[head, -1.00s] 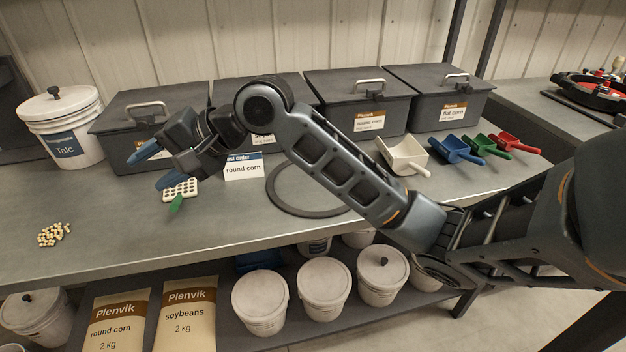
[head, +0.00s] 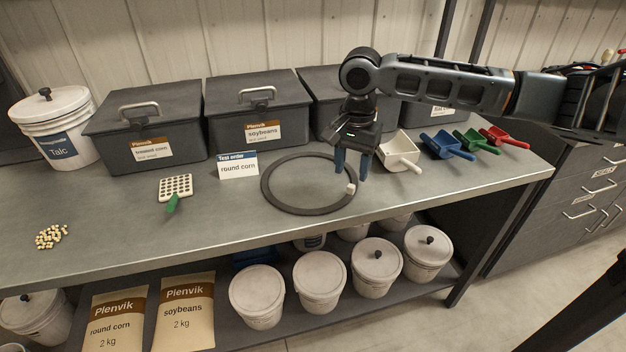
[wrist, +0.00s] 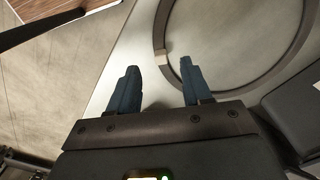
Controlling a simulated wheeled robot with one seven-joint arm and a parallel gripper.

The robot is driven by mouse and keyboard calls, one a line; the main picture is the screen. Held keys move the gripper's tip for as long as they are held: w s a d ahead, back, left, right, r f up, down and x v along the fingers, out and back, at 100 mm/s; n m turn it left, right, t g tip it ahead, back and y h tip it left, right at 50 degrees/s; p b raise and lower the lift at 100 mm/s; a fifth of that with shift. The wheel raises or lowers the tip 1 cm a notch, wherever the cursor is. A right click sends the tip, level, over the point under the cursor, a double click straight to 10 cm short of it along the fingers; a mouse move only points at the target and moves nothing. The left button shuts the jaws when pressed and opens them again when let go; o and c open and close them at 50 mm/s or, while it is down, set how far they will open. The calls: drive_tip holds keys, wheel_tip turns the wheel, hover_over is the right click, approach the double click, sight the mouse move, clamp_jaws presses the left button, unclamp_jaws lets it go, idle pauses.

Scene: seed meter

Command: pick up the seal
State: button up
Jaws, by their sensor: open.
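The seal, a large flat dark ring (head: 300,210), lies on the grey bench. A small pale block (head: 351,188) sits on its right side. My gripper (head: 351,174) points down near that side, with blue fingers apart and nothing between them.
Dark lidded bins (head: 145,125) line the back. A test order card (head: 238,168) and a perforated plate with a green handle (head: 176,187) are left of the ring. A white scoop (head: 398,150) and a blue scoop (head: 446,146) are right. The bench front edge is near.

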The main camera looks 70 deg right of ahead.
sight(350, 187)
drive_tip(key=shift+f+p, duration=0.35)
drive_tip(key=shift+f, duration=2.25)
clamp_jaws()
